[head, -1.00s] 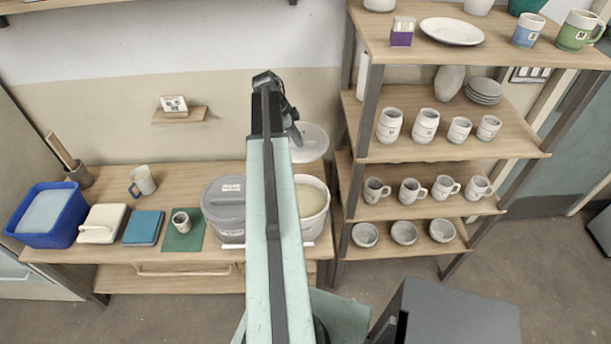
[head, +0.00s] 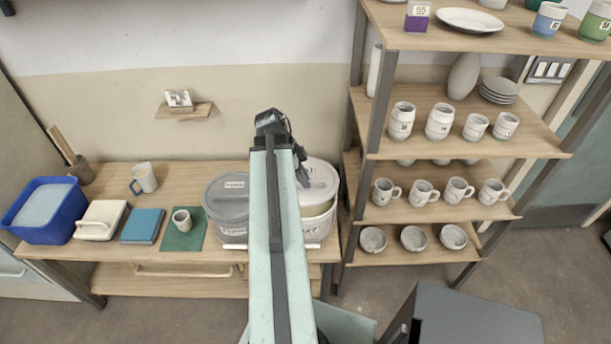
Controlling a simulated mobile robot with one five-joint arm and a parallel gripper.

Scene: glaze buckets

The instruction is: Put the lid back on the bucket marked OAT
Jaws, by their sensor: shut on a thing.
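A pale lid (head: 322,184) is over the right-hand cream bucket (head: 320,228) on the workbench. The lid hides the bucket's opening, and I cannot tell whether it touches the rim. My gripper (head: 301,173) is shut on the lid at its left part; its fingertips are partly hidden by my arm. My arm also hides the left side of this bucket. A second bucket (head: 222,222) stands to the left with a grey lid (head: 228,190) on it. Labels are too small to read, so I cannot tell which is OAT.
A shelf rack (head: 372,150) with mugs and bowls stands close on the right.

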